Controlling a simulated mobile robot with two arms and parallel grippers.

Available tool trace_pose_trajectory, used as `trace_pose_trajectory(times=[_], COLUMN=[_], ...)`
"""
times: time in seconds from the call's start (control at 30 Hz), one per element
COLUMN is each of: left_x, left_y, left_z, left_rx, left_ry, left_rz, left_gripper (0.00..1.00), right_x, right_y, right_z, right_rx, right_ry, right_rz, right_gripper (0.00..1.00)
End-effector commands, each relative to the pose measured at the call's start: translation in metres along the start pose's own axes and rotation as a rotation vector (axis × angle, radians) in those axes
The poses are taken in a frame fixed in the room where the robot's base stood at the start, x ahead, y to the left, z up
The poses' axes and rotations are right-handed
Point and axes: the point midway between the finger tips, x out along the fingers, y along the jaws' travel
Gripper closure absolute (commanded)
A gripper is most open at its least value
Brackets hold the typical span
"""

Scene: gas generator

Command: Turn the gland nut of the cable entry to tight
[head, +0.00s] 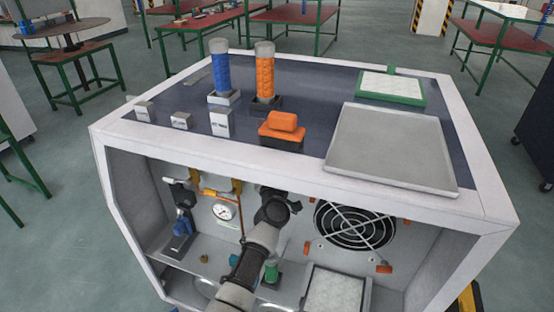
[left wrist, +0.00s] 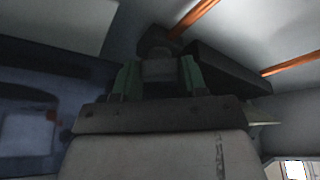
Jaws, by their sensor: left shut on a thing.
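My left arm comes in from the bottom of the head view and reaches into the open front of the white cabinet (head: 480,245). Its dark wrist (head: 277,208) is just under the top front edge, and the fingertips are hidden there. In the left wrist view my left gripper (left wrist: 158,78) has its two greenish fingers closed on either side of a dark grey piece, which I take for the gland nut (left wrist: 158,68). A dark block sits above it. The picture is too dark to tell how tight the nut is. My right gripper is not in view.
Orange bars (left wrist: 290,62) run close to the gripper. Blue and orange cylinders (head: 264,75) stand on top.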

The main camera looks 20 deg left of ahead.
Motion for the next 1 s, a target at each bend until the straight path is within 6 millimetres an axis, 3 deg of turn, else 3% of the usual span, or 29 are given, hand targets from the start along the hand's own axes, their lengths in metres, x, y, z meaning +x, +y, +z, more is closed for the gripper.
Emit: trace_pose_trajectory(times=[0.27, 1.0], left_x=[-0.0005, -0.0002], left_y=[-0.0014, -0.0046], left_z=[0.0007, 0.0001], left_rx=[0.083, 0.521], left_ry=[-0.001, -0.002], left_rz=[0.033, 0.215], left_gripper=[0.81, 0.81], right_x=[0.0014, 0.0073], right_y=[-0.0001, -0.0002], right_z=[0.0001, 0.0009], right_rx=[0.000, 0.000], right_ry=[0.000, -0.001], right_rz=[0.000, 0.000], right_gripper=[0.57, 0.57])
